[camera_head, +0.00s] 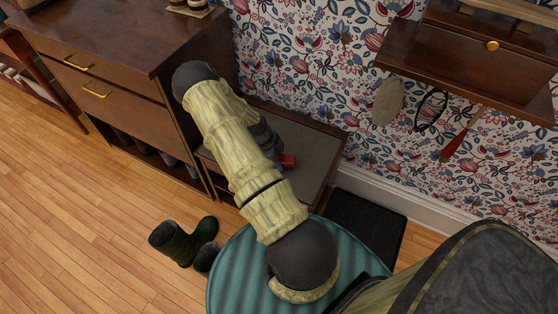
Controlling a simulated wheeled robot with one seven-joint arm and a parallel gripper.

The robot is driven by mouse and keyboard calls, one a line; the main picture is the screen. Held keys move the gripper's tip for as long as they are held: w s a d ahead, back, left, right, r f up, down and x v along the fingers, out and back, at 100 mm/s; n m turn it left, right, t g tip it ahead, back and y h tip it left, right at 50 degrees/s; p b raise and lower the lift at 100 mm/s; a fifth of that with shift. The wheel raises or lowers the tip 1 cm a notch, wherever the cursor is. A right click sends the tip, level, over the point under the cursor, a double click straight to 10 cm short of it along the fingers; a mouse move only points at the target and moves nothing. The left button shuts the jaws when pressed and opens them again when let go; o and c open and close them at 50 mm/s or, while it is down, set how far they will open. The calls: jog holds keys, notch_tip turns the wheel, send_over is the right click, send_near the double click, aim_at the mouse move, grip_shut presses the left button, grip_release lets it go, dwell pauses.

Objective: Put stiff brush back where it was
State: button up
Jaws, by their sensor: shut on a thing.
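My gripper (268,141) is partly hidden behind my own arm, above the low shelf or bench (314,147) against the wall. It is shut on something. A small red piece (287,160) shows just beside the gripper; it looks like part of the stiff brush, but most of it is hidden. I cannot tell whether it touches the bench top.
A dark wooden cabinet (120,104) stands left of the bench. Green boots (180,242) stand on the floor. A wall shelf (465,70) at the right has several things hanging under it. A dark mat (366,229) lies by the skirting board. The floor at left is clear.

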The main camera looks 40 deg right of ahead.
jog(key=shift+f, duration=0.35)
jog(key=shift+f, duration=0.15)
jog(key=o, duration=0.9)
jog(key=shift+o, duration=0.2)
jog(key=p+v, duration=0.1)
jog(key=v, duration=1.1)
